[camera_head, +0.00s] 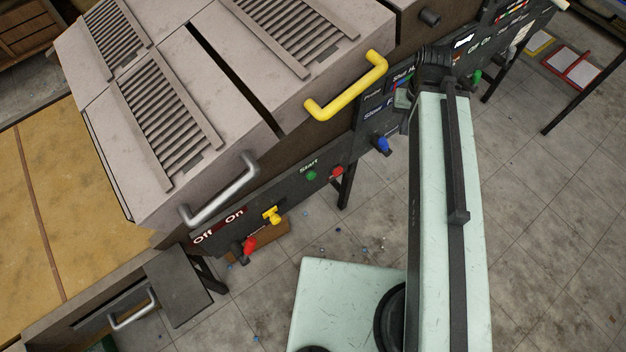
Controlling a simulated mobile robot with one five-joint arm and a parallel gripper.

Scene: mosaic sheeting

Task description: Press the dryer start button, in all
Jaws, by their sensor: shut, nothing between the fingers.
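A green button (311,175) sits on the dark control strip, under the white word "Start". A red button (336,172) is just to its right. My gripper (402,98) is at the far end of my pale green arm, up and right of the green button, close to the panel with blue labels. It is small and partly blended with the dark panel; its fingers are shut and empty. It is apart from the green button in the picture. I cannot tell whether it touches the panel. No label naming a dryer is readable.
The grey machine has a yellow handle (346,88) and a silver handle (219,190) above the strip. A yellow knob (271,215), a red knob (249,244) and a blue knob (382,145) stick out. Grey tiled floor (540,230) is open at right.

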